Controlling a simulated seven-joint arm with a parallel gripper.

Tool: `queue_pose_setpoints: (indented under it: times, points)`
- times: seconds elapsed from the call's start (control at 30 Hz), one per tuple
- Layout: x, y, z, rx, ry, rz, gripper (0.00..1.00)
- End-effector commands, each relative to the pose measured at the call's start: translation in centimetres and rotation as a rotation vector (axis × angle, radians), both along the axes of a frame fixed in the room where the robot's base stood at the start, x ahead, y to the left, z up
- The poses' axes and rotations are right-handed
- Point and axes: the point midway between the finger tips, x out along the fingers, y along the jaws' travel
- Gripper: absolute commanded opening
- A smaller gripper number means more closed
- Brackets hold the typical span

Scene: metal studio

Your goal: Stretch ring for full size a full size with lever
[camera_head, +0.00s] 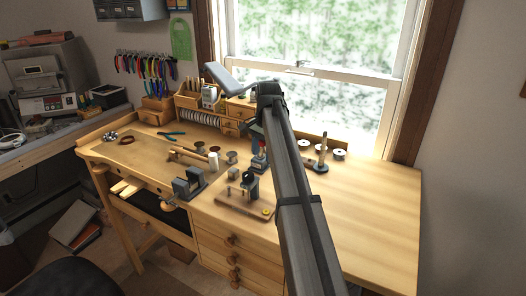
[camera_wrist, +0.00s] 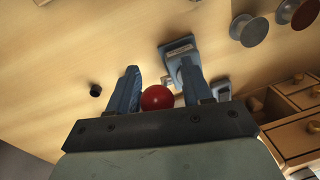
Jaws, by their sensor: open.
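A red ball knob (camera_wrist: 157,98) shows in the wrist view between the two blue-grey fingers of my gripper (camera_wrist: 160,66). The gripper is open, with a gap visible beside the ball. Just beyond the fingertips is a grey-blue metal base (camera_wrist: 177,46) with an upright part, which looks like the stretcher tool. I cannot tell whether the ball is joined to it. In the head view a small tool with red parts (camera_head: 260,160) stands on the bench close to my arm, which partly hides that area. No ring can be made out on the tool.
In the wrist view a small black cylinder (camera_wrist: 95,90) lies left of the fingers, with a silver spool (camera_wrist: 248,29) at upper right and wooden drawers (camera_wrist: 300,110) at right. In the head view a wooden board with a tool (camera_head: 243,205) stands nearer. The bench's right side (camera_head: 375,215) is clear.

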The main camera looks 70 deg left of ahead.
Motion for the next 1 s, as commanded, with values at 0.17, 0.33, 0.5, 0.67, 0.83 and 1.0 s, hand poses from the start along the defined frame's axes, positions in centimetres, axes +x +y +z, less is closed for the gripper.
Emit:
queue_pose_setpoints:
  times: [0.17,0.33,0.5,0.67,0.83,1.0]
  points:
    - [0.0,0.0,0.0,0.0,0.0,0.0,0.49]
    - [-0.01,0.01,0.01,0.0,0.0,0.0,0.34]
    - [0.01,0.0,0.02,0.0,0.0,0.0,0.18]
    - [0.0,0.01,0.02,0.0,0.0,0.0,0.02]
    - [0.0,0.02,0.03,0.0,0.0,0.0,0.0]
    - [-0.01,0.0,0.03,0.001,0.0,0.0,0.0]
